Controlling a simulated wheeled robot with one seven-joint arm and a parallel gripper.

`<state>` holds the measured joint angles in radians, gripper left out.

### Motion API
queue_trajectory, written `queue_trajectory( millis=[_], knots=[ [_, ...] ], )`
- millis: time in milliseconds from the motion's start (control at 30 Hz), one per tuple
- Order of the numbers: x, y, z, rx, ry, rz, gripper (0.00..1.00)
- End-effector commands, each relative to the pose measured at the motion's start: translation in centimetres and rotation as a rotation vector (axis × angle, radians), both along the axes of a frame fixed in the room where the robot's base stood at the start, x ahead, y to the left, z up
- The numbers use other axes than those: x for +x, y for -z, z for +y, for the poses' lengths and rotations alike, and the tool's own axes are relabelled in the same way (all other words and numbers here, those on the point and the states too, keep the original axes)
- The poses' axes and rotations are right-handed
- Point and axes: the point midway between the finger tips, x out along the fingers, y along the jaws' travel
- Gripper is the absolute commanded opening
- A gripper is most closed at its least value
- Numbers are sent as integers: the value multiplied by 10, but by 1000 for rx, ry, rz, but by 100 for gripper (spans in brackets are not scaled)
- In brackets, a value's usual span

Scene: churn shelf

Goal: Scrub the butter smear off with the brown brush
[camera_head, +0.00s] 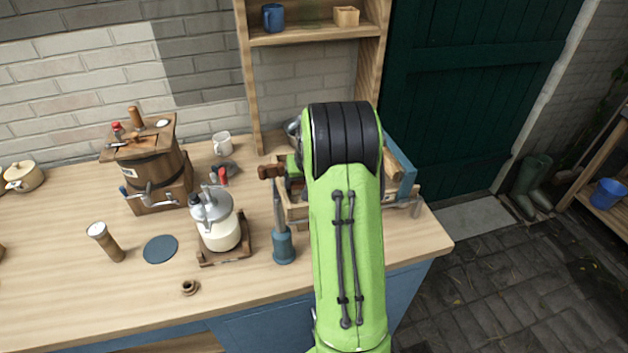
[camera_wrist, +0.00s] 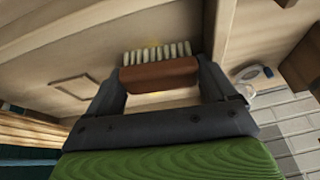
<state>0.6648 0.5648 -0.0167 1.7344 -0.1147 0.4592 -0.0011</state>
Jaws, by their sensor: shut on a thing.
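In the wrist view my gripper (camera_wrist: 160,82) is shut on the brown brush (camera_wrist: 158,74), with one finger at each end of its block. The pale bristles (camera_wrist: 157,52) point away from my palm, towards a light wooden surface. I cannot tell whether they touch it. A faint yellow tint shows around the bristles. It may be the butter smear, but the brush covers most of that spot. In the head view my green arm hides most of my gripper and the area around it.
A wooden crate (camera_head: 297,211) stands behind my arm. Left of it are a blue holder (camera_head: 284,246) with an upright tool, a jar churn (camera_head: 221,232) and a barrel churn (camera_head: 152,167). A wooden shelf (camera_head: 312,34) rises behind. The worktop's front left is mostly clear.

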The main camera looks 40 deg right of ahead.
Motion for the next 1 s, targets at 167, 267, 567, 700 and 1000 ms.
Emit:
queue_trajectory(
  millis=[167,267,567,700,1000],
  knots=[
    [8,0,14,4,-10,-5,60],
    [10,0,16,7,-15,-6,60],
    [11,-19,16,5,-18,-10,60],
    [11,-39,15,1,-17,-16,60],
    [7,-65,10,1,-9,-7,61]
  ],
)
